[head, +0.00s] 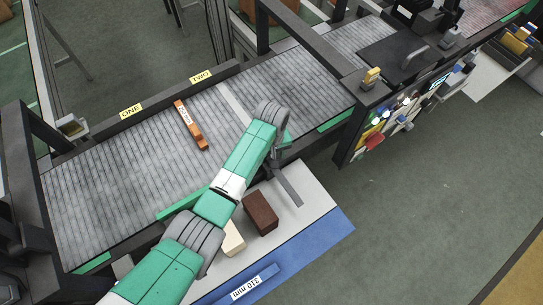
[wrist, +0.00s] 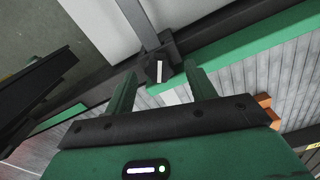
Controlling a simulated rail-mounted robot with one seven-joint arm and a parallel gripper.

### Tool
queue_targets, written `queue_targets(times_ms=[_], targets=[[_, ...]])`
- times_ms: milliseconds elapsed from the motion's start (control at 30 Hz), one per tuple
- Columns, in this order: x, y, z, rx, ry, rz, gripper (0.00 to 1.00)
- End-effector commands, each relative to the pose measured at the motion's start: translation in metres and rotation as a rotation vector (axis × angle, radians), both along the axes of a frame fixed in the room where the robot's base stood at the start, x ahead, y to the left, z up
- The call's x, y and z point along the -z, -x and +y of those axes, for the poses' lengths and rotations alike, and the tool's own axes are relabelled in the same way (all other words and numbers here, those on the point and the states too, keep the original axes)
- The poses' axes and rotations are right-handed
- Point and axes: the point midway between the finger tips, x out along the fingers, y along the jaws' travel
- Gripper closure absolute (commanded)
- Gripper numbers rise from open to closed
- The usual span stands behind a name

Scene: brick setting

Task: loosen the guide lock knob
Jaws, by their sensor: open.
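A dark knob (wrist: 160,72) with a white stripe, which looks like the guide lock knob, sits at the conveyor's edge where a grey bar (wrist: 140,20) meets the frame. My gripper (wrist: 159,76) is open, with one green finger to each side of the knob in the wrist view. I cannot tell whether either finger touches it. In the head view my gripper (head: 284,141) is over the conveyor's near edge, and my arm hides the knob. The grey bar (head: 287,187) sticks out below it there.
The slatted conveyor (head: 100,190) carries an orange bar (head: 190,125) and a pale strip (head: 235,104). Labels ONE (head: 131,111) and TWO (head: 201,76) are on its far rail. A brown block (head: 260,213) and a cream block (head: 233,238) stand close beside my arm.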

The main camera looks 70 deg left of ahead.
Motion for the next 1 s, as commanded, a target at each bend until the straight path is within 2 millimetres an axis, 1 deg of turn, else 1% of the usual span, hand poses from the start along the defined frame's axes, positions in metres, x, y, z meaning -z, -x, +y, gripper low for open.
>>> queue_targets(times_ms=[33, 100, 333, 367, 500, 567, 600, 867, 1000], targets=[[0.0052, 0.0002, 0.0001, 0.0, 0.0, 0.001, 0.45], [0.0082, 0.0001, 0.0001, 0.0, 0.0, 0.0, 0.45], [0.0088, -0.0004, 0.0002, 0.0, -0.001, -0.002, 0.45], [0.0088, -0.0004, 0.0002, 0.0, -0.001, -0.002, 0.47], [0.0087, -0.0004, 0.0002, 0.001, -0.001, -0.002, 0.74], [0.0087, -0.0004, 0.0002, 0.001, -0.001, -0.002, 0.86], [0.0087, -0.0005, 0.0002, 0.001, -0.001, -0.002, 0.9], [0.0078, -0.0007, -0.0001, -0.028, -0.001, -0.001, 0.89], [0.0072, -0.0006, -0.0003, -0.096, 0.0, -0.001, 0.89]])
